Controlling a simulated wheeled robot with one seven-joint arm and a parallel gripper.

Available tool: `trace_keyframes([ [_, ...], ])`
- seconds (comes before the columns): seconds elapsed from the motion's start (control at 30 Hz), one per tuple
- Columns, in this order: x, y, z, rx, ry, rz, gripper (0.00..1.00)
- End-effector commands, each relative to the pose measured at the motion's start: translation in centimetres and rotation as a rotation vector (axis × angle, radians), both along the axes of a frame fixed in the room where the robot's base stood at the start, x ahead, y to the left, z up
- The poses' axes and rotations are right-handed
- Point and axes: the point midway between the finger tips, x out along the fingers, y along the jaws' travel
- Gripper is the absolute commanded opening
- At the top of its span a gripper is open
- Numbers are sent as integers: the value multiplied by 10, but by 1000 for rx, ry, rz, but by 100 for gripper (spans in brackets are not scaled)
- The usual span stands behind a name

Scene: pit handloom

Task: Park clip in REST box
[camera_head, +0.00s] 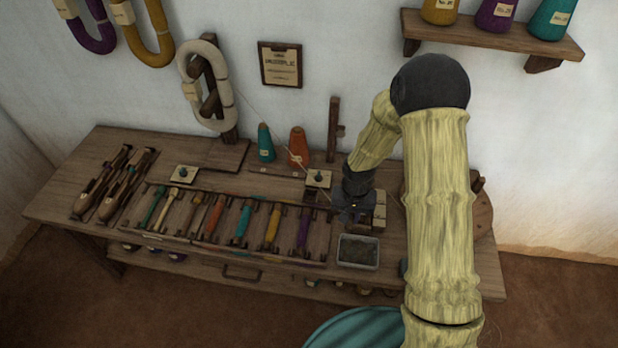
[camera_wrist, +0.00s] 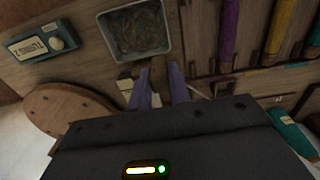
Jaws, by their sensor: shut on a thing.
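My gripper (camera_head: 350,212) is low over the right part of the bench, just behind a grey metal tray. In the wrist view its two purplish fingers (camera_wrist: 160,78) point toward the tray's near edge, with a narrow gap between them. Small pale blocks (camera_head: 379,212) stand right of my gripper. I cannot read the word REST on anything.
A rack of coloured bobbins (camera_head: 241,224) lies left of the tray. A teal cone (camera_head: 265,144) and an orange cone (camera_head: 298,148) stand behind. A round wooden disc (camera_wrist: 62,112) and a blue labelled box (camera_wrist: 40,42) lie beyond the tray's other side.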

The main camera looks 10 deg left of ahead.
Motion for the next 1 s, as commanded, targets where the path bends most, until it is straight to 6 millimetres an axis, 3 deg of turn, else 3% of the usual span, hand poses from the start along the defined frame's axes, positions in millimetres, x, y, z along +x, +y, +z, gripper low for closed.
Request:
trace_keyframes([
  [0.6,12,-94,-53,1,3,28,0],
  [0.73,12,-106,-59,5,1,33,0],
  [1.0,12,-109,-60,4,1,30,0],
])
